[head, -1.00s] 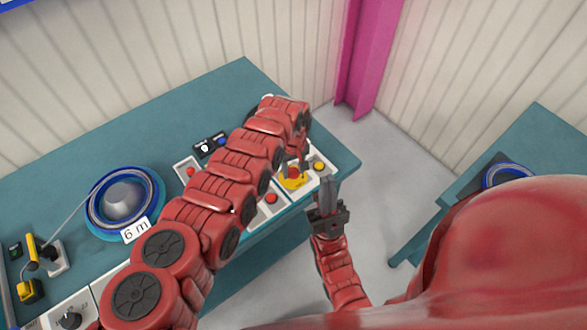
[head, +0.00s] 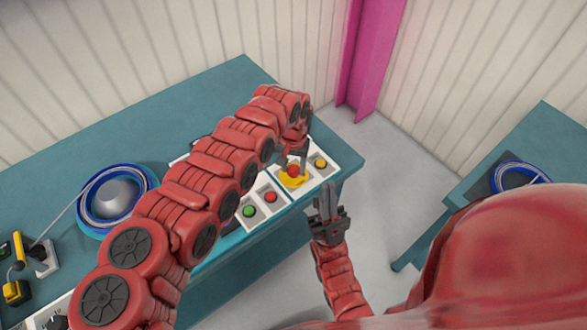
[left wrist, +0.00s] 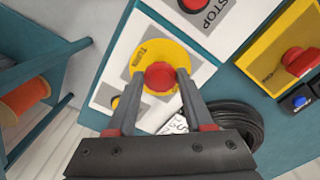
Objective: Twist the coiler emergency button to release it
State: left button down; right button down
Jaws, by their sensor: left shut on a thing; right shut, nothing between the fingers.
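The emergency button is a red knob (left wrist: 160,77) on a yellow disc (left wrist: 172,52) set in a white panel. My right gripper (head: 325,193) is shut and empty, pointing upward just in front of the table edge, apart from the panel.
A red button (head: 270,197), a green button (head: 249,211) and a yellow button (head: 320,163) are close by. A blue-rimmed reel (head: 117,198) stands on the teal table (head: 180,105) at left. A second table (head: 540,130) is at right. A black cable coil (left wrist: 232,118) lies near the panel.

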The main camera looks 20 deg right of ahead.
pick_arm(q)
jog(key=shift+m, duration=0.3)
jog(key=shift+c, duration=1.4)
grip_release()
notch_tip(320, 180, up, 18)
jog(key=b, duration=0.4)
jog(key=shift+f, duration=0.25)
